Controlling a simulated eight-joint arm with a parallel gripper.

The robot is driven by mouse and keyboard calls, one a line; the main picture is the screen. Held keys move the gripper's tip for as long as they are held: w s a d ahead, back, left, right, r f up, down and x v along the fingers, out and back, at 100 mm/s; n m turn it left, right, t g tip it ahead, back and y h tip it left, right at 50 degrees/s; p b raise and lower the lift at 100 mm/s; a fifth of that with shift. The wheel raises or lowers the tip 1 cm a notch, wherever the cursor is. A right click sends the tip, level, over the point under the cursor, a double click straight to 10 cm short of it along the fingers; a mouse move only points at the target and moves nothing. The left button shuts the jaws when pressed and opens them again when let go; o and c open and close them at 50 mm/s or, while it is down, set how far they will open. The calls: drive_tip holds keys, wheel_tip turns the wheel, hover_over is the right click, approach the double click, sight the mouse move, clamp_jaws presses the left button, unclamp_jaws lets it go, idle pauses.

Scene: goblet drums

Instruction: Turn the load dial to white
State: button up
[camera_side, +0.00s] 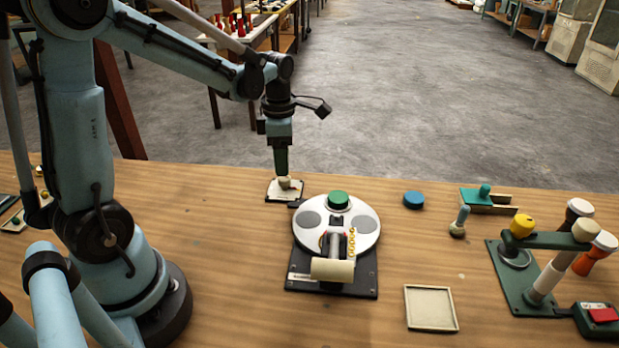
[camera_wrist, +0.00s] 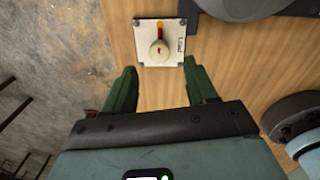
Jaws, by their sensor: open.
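The load dial is a cream round knob (camera_wrist: 160,52) on a small white square plate (camera_wrist: 145,28) with dark corner screws and a small printed label. A yellow and red strip runs from the knob toward the plate's upper edge in the wrist view. The dial plate also shows in the side view (camera_side: 273,195), behind the round drum machine. My gripper (camera_wrist: 163,78) is open and empty, its two green fingers apart, with the knob beyond and between their tips. In the side view my gripper (camera_side: 282,173) points down at the knob; whether it touches is unclear.
The round machine with a green cap (camera_side: 338,199) stands close to the dial's right. A blue disc (camera_side: 413,200), an empty cream tray (camera_side: 431,308), a teal-handled block (camera_side: 485,197) and a green stand with drums (camera_side: 520,275) lie farther right. Bare wood lies between.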

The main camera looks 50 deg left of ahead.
sight(284, 178)
drive_tip(key=shift+a+f, duration=0.1)
drive_tip(key=shift+f, duration=2.4)
drive_tip(key=c, duration=1.1)
drive_tip(key=shift+o, duration=0.2)
